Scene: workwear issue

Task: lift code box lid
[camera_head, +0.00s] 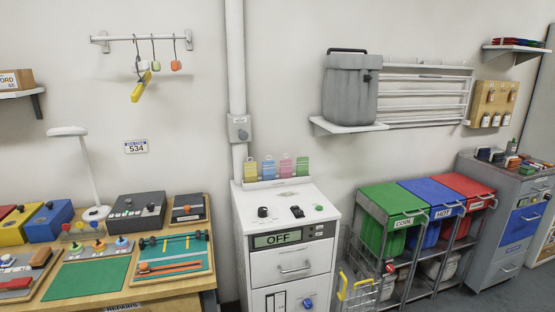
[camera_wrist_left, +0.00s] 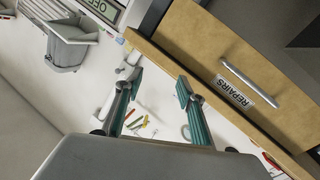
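A dark grey box (camera_head: 137,211) with small dials on its front face stands at the back of the wooden workbench in the head view. It looks like the code box, and its top looks closed. A wall sign (camera_head: 136,146) reads 534. My left gripper (camera_wrist_left: 157,81) shows only in the left wrist view, with its two teal-padded fingers spread apart and nothing between them. It is near the front of the REPAIRS drawer (camera_wrist_left: 210,65), away from the box. My right gripper is in neither view.
The workbench (camera_head: 208,283) also holds a white lamp (camera_head: 80,165), a green mat (camera_head: 88,280), a teal tool tray (camera_head: 180,268), and yellow and blue boxes. A white cabinet (camera_head: 285,215) reading OFF stands to its right, then green, blue and red bins.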

